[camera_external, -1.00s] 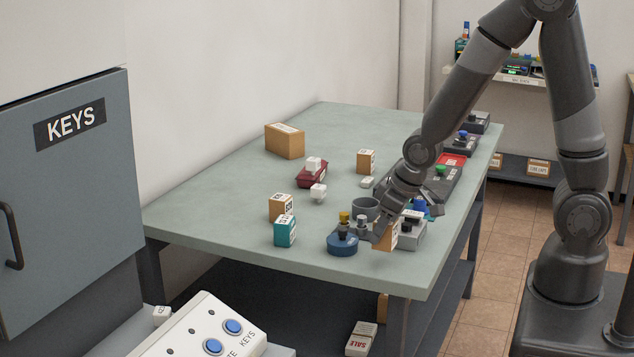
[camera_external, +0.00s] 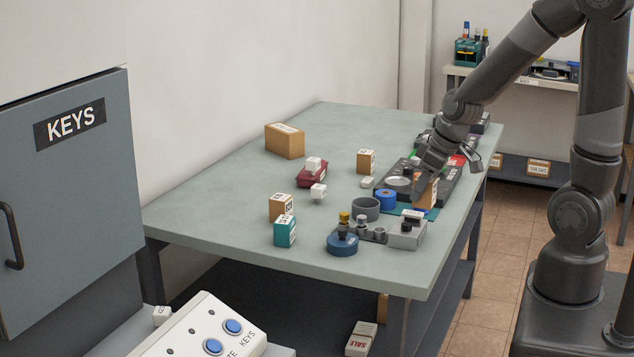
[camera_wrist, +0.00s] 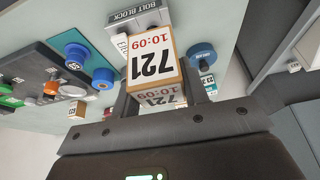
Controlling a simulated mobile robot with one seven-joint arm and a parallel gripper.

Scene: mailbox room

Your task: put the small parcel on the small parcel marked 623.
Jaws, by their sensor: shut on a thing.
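My gripper (camera_external: 428,176) is shut on a small brown parcel (camera_external: 426,194) and holds it over the right side of the table. In the wrist view this parcel (camera_wrist: 152,72) sits between the fingers and its white label reads 721 and 10:09. Other small parcels stand on the table: a brown one (camera_external: 281,208) at the front left, a teal one (camera_external: 285,232) in front of it, and a brown one (camera_external: 366,161) farther back. Their labels are too small to read, so I cannot tell which is marked 623.
A dark panel (camera_external: 402,172) lies along the right edge. A larger brown box (camera_external: 285,141) stands at the back left.

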